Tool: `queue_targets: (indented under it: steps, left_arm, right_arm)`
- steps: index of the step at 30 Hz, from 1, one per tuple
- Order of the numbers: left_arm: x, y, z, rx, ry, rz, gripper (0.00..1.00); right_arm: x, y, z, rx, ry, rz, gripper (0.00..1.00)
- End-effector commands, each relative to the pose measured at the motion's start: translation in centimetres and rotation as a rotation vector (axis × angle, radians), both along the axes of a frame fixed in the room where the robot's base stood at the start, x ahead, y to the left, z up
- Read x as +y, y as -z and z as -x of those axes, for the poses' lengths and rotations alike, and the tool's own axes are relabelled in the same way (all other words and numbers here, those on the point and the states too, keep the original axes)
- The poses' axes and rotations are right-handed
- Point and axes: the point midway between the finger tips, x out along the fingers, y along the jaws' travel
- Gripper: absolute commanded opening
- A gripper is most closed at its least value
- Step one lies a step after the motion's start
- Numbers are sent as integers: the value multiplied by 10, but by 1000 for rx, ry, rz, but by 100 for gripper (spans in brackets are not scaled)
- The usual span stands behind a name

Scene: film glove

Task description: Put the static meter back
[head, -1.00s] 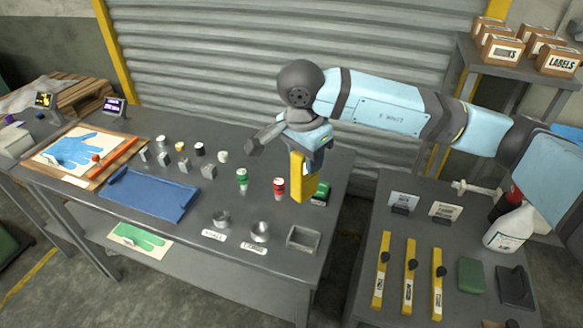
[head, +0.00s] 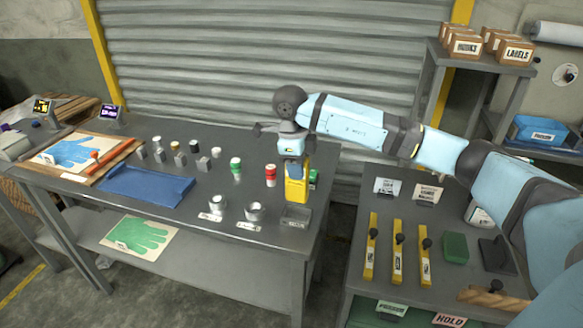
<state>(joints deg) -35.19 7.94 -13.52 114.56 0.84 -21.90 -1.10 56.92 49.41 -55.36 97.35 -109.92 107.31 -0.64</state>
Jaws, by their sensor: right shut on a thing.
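The yellow static meter (head: 297,191) is upright in my right gripper (head: 294,169), which points down and is shut on its top. The meter is at the right end of the long grey table, directly behind a small grey tray (head: 296,222) with a label on its front. The meter's lower end overlaps the tray's back rim in the head view. I cannot tell whether it touches the tray or the table. My left gripper is not in view.
A red-capped can (head: 270,175) and a green-capped can (head: 236,169) stand left of the meter. Two small metal cups (head: 254,211) stand front left. A green item (head: 313,178) is partly hidden behind the meter.

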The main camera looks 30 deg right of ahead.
Motion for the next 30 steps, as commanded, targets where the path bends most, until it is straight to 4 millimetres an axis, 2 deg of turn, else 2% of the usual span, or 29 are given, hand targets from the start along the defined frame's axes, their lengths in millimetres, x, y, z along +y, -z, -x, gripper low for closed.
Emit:
queue_targets:
  steps: [18,30]
  left_arm:
    - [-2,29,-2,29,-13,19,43]
    - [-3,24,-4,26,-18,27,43]
  right_arm:
    - [0,59,0,-1,-3,0,0]
    - [1,65,0,-1,-3,0,0]
